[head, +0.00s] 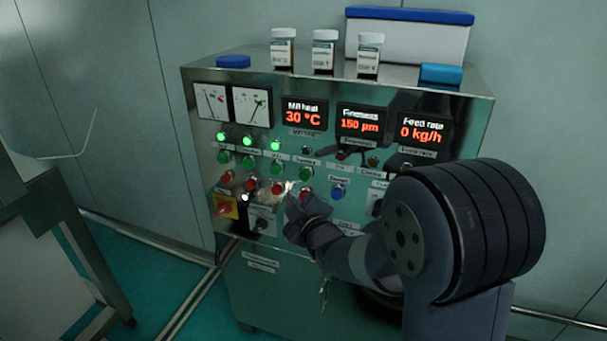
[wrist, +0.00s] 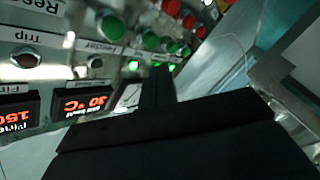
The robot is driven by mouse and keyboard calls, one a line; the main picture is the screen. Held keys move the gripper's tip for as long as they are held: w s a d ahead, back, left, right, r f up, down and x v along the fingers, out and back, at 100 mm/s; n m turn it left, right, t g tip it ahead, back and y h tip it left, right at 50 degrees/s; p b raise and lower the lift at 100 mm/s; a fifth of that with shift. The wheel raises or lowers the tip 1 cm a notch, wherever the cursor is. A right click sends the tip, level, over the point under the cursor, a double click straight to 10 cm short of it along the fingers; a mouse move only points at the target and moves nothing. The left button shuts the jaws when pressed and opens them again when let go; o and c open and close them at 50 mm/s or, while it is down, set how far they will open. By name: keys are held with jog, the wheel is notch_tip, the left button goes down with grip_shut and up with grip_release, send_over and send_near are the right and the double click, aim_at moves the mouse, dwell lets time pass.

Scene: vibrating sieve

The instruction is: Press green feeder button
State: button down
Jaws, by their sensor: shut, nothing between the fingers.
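The green feeder button (head: 306,173) is the rightmost in the row of green buttons on the steel control panel. In the wrist view the green button (wrist: 110,26) sits beside a label that reads Feeder. My gripper (head: 293,200) is shut and empty, in front of the panel, below the feeder button in the head view and close to the red buttons. In the wrist view my gripper (wrist: 157,74) shows dark fingers pointing at the panel, to the right of the feeder button. I cannot tell whether the fingertips touch the panel.
Red buttons (head: 250,184) form a row below the green ones. Three green lamps (head: 248,140) are lit; the lamp above the feeder button looks dark. The feed rate display (head: 422,131) reads 0 kg/h. Jars (head: 323,53) and a blue-lidded box (head: 405,38) stand on top.

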aim_at(299, 177)
jog(key=w+d+p, duration=0.1)
jog(key=w+d, duration=0.1)
jog(key=w, duration=0.4)
jog(key=shift+d, duration=0.15)
dwell(1.9)
jog(key=shift+w+d, duration=0.1)
jog(key=shift+w, duration=0.3)
jog(key=shift+w+d+b, duration=0.2)
jog(key=shift+w+b, duration=0.2)
jog(key=shift+w, duration=0.05)
dwell(0.7)
jog(key=shift+s+a+b, duration=0.35)
jog(key=shift+s+b, duration=0.4)
jog(key=shift+s, duration=0.1)
